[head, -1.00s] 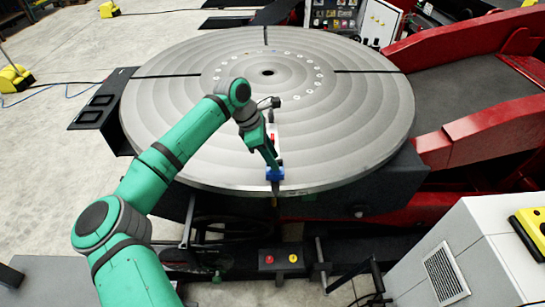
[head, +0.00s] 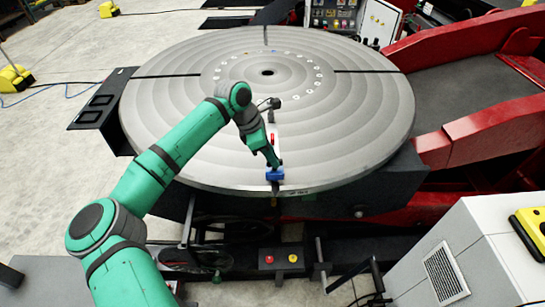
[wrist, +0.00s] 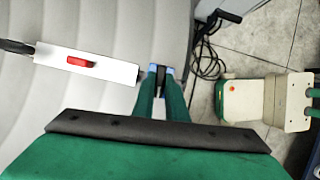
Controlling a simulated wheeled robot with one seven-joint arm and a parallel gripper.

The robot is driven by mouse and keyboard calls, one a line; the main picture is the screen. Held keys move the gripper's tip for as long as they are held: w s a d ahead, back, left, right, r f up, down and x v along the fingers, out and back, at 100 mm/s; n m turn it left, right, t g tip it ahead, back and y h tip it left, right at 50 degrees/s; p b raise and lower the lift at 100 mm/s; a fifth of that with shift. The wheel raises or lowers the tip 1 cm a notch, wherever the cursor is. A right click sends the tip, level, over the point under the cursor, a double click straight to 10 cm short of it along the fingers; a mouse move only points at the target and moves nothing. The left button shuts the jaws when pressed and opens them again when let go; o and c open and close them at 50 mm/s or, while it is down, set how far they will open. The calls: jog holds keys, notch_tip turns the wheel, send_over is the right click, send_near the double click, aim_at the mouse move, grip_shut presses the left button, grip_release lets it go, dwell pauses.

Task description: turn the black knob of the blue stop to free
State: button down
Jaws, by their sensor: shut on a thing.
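The blue stop (head: 275,174) sits at the near rim of the round grey turntable (head: 350,120) in the head view. It also shows in the wrist view (wrist: 153,69), just beyond my fingertips. My gripper (head: 274,165) reaches down onto it from above. In the wrist view, my gripper (wrist: 159,86) has its green fingers close together, with a dark piece between them that looks like the black knob (wrist: 160,78). The fingers hide most of the knob, so its angle cannot be told.
A white bar with a red switch (wrist: 80,62) lies on the turntable beside my fingers. A pedestal with red and yellow buttons (head: 280,259) stands below the near rim. A white cabinet (head: 455,255) is at lower right and red machine arms (head: 480,140) are at right.

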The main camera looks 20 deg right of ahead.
jog(key=n+t, duration=0.1)
jog(key=n, duration=0.3)
jog(key=n+t, duration=0.1)
jog(key=n, duration=0.1)
jog(key=shift+s+n+t+y, duration=0.25)
jog(key=shift+n+t+y, duration=0.05)
jog(key=shift+n, duration=0.1)
jog(key=n+t, duration=0.1)
jog(key=n, duration=0.2)
jog(key=n+t+y, duration=0.1)
jog(key=n, duration=0.2)
jog(key=shift+s+d, duration=0.1)
jog(key=shift+d, duration=0.1)
dwell(0.9)
jog(key=c, duration=1.8)
grip_release()
jog(key=shift+o, duration=0.2)
jog(key=shift+r, duration=0.1)
jog(key=v, duration=1)
jog(key=shift+r, duration=0.35)
jog(key=shift+s, duration=0.1)
